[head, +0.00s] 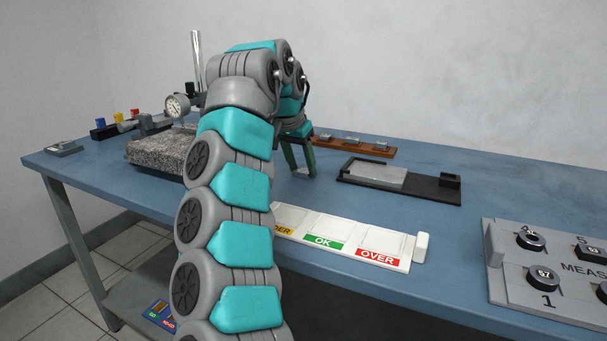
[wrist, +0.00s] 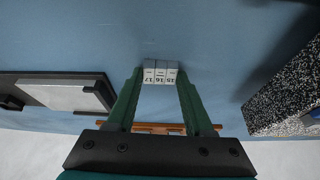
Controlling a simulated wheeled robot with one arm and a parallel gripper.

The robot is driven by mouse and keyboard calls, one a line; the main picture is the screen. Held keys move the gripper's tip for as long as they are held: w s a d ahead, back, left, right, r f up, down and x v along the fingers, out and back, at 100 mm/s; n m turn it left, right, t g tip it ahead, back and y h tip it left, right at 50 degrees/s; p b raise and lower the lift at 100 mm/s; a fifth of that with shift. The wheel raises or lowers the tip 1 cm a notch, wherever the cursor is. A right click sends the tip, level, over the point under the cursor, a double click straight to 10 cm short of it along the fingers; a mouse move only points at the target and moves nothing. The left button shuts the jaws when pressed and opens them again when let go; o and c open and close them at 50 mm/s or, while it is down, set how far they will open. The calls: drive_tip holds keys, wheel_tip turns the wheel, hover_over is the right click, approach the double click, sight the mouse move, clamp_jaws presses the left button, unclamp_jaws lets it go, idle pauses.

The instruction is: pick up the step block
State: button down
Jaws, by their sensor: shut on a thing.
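The step block (wrist: 160,73) shows in the wrist view as a small pale block with columns marked 15, 16 and 17. It sits between the tips of the two green fingers of my gripper (wrist: 161,78), which are shut on it from both sides. In the head view my gripper (head: 301,162) points down over the blue table, between the granite plate and the black tray. The block is hard to make out there, and I cannot tell whether it touches the tabletop.
A granite plate (head: 156,149) with a dial gauge (head: 178,106) stands left. A brown rack (head: 345,142) lies behind, and a black tray with a grey plate (head: 375,173) to the right. The white sorting tray (head: 400,250) and measure board (head: 545,300) lie nearer. Blue table (head: 440,225) shows between them.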

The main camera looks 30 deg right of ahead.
sight(303, 171)
idle(0.3)
drive_tip(key=shift+d+r+p, duration=0.1)
drive_tip(key=shift+r+p, duration=0.2)
drive_tip(key=shift+r, duration=1.25)
drive_tip(key=shift+s+r, duration=0.1)
drive_tip(key=shift+r, duration=0.05)
drive_tip(key=shift+s+b, duration=0.7)
drive_tip(key=shift+b, duration=0.3)
drive_tip(key=s+b, duration=0.2)
drive_tip(key=s, duration=0.1)
drive_tip(key=shift+d+r, duration=0.15)
drive_tip(key=shift+d, duration=0.05)
drive_tip(key=s, duration=0.3)
drive_tip(key=s+d+r, duration=0.1)
drive_tip(key=s, duration=0.6)
drive_tip(key=shift+d+r+b, duration=0.15)
drive_tip(key=shift+d+b, duration=0.15)
drive_tip(key=shift+b, duration=0.1)
drive_tip(key=shift+s, duration=0.6)
